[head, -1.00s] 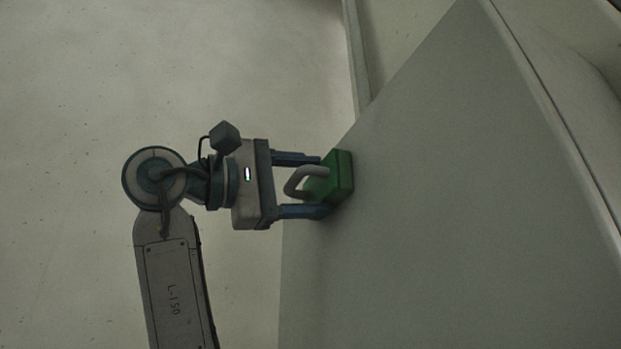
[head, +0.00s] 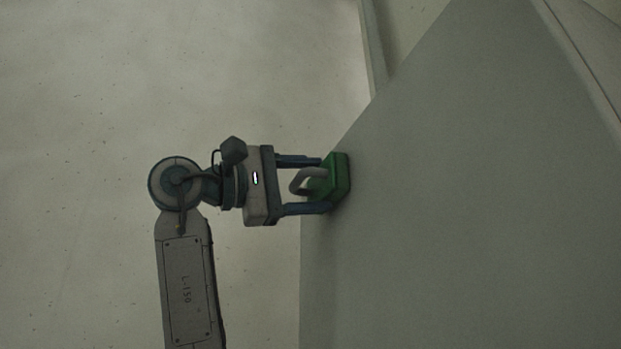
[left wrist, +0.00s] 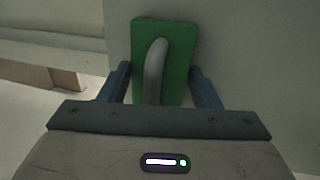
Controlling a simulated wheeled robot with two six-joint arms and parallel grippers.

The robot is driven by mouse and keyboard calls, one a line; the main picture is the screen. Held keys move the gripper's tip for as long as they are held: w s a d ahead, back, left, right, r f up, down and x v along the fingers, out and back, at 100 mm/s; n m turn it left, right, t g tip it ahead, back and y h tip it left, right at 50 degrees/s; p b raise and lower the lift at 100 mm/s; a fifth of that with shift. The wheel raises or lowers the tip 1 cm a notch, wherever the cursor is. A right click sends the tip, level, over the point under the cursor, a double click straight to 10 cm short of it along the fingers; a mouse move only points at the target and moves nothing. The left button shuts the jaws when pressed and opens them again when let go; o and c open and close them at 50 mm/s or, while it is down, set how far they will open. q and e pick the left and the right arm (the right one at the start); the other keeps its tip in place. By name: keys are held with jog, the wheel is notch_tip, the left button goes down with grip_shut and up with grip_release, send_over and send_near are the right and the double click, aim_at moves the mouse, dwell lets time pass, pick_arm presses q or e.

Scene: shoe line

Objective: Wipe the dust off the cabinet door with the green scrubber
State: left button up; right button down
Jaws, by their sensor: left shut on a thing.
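The green scrubber (head: 339,177) has a grey loop handle. My left gripper (head: 314,184) is shut on it, with one finger on each side, in the head view. The scrubber's flat far face lies against the grey cabinet door (head: 450,200), near the door's left edge, as far as I can tell. In the left wrist view the green scrubber (left wrist: 181,62) sits between the two fingers of the left gripper (left wrist: 162,85), its handle facing the camera. I cannot make out dust on the door. The right gripper is not in view.
The pale speckled floor (head: 100,100) fills the left of the head view and is clear. A pale ledge or skirting (head: 373,50) runs along the top behind the door. The door's far edge (head: 585,70) slants down at the right.

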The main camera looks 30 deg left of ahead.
pick_arm(q)
jog(key=w+a, duration=0.4)
jog(key=a, duration=0.1)
jog(key=shift+w, duration=0.25)
dwell(0.4)
jog(key=r+v, duration=0.1)
jog(key=v, duration=0.5)
dwell(0.3)
jog(key=shift+r, duration=0.1)
jog(key=v, duration=0.3)
jog(key=shift+s+a+r, duration=0.1)
jog(key=shift+s+r, duration=0.05)
jog(key=shift+r, duration=0.15)
jog(key=shift+d, duration=0.2)
jog(key=shift+a, duration=0.1)
dwell(0.5)
